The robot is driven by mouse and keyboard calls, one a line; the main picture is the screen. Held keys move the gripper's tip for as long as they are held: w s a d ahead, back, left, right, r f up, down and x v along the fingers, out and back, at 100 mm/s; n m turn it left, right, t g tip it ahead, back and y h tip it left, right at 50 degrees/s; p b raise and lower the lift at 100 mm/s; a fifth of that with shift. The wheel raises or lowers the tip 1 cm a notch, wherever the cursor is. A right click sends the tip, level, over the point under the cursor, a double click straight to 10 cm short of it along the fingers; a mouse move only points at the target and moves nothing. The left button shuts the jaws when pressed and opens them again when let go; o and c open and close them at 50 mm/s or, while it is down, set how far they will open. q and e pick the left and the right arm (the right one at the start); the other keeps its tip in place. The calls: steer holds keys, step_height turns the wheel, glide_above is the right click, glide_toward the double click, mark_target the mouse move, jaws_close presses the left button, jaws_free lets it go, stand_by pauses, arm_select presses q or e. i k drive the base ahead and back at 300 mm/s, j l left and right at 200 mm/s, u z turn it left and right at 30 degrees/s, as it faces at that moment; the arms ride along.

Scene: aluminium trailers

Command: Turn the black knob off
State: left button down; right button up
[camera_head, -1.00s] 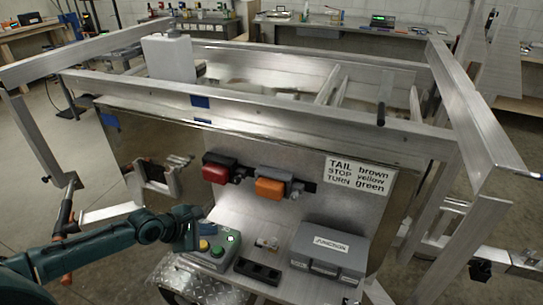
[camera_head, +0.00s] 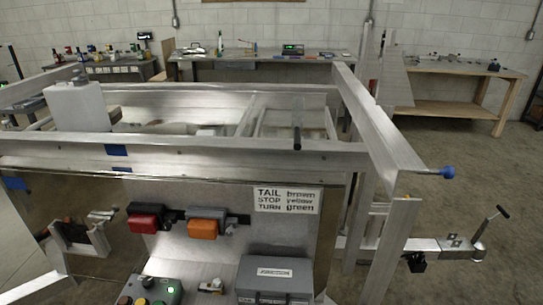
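The grey control box (camera_head: 152,292) is at the bottom edge of the camera_head view, left of centre, and is cut off by the picture's edge. On its top are a small dark round control (camera_head: 148,283), a lit green spot (camera_head: 170,290) and a dark reddish control (camera_head: 125,300). The dark round control may be the black knob, but it is too small to tell its setting. Neither of my grippers shows in this view.
An aluminium trailer frame fills the middle. Its panel carries a red light (camera_head: 148,217), an orange light (camera_head: 207,228) and a wiring sign (camera_head: 287,199). A grey case (camera_head: 272,276) stands right of the control box. Workbenches line the back wall; open floor lies right.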

mark_target(148, 283)
steer(key=u, duration=1.15)
